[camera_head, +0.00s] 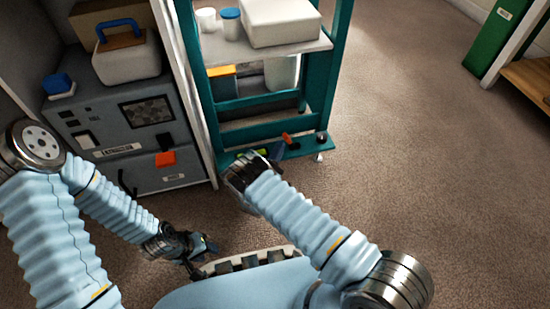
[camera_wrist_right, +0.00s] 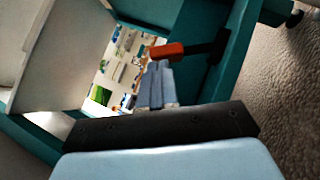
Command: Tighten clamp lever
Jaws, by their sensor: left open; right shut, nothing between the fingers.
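The clamp lever (camera_head: 287,138), with an orange-red grip and a dark stem, sits on the lower teal shelf edge of the cart. In the right wrist view the lever (camera_wrist_right: 168,51) shows just beyond the fingertips, its stem running right to the teal frame. My right gripper (camera_wrist_right: 158,66) is shut and empty, with its tips near the red grip; I cannot tell whether they touch it. It also shows in the head view (camera_head: 275,152), left of and below the lever. My left gripper (camera_head: 208,246) is open and empty, low over the floor, well away from the lever.
The teal cart (camera_head: 316,95) carries a white box (camera_head: 281,20) and small jars on top. A grey machine (camera_head: 135,115) with a white case (camera_head: 127,60) stands left of it. The carpet (camera_head: 420,130) to the right is clear. A green panel (camera_head: 497,38) is far right.

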